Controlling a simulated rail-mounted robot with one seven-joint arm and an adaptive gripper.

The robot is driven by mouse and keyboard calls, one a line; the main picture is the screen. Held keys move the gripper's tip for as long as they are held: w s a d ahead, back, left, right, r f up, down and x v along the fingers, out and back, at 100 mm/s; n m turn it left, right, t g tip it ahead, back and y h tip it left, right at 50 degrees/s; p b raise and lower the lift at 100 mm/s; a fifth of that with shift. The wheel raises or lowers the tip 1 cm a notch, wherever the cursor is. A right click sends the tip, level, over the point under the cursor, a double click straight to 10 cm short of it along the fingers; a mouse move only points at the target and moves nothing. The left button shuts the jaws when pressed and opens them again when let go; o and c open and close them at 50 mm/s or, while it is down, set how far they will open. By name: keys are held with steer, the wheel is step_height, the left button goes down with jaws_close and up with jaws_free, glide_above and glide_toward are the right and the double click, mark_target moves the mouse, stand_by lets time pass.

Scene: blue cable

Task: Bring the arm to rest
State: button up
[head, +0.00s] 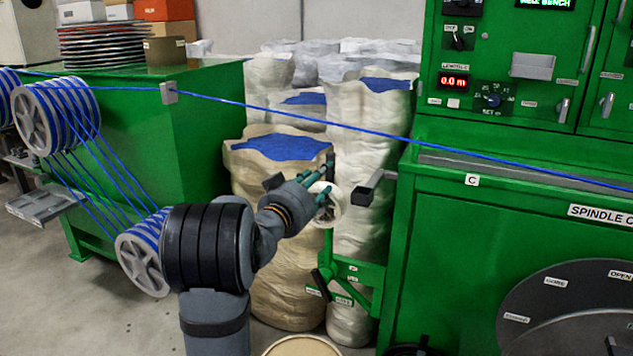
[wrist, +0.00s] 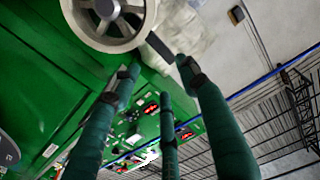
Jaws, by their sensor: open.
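My gripper (head: 322,185) is open in the middle of the head view, with its arm reaching up and to the right. Its green fingers are in front of or beside a cream grooved wheel (head: 331,209) on a green stand; I cannot tell whether they touch it. In the wrist view my gripper (wrist: 160,78) shows several spread green fingers with nothing between them. The cream wheel (wrist: 108,22) shows at the top left there, beyond the fingertips.
The blue cable (head: 300,117) runs taut above my gripper, from the left spools (head: 35,120) to the green machine (head: 480,250) at right. Pale sacks (head: 372,130) stand behind. A green cabinet (head: 205,120) stands at left. Grey floor shows at lower left.

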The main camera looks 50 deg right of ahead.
steer(key=shift+s+a, duration=0.25)
steer(key=shift+a, duration=0.3)
steer(key=shift+d, duration=0.1)
steer(key=x, duration=0.8)
steer(key=w+x, duration=0.1)
steer(key=x, duration=0.3)
steer(key=shift+p, duration=0.4)
steer(key=shift+a, duration=0.25)
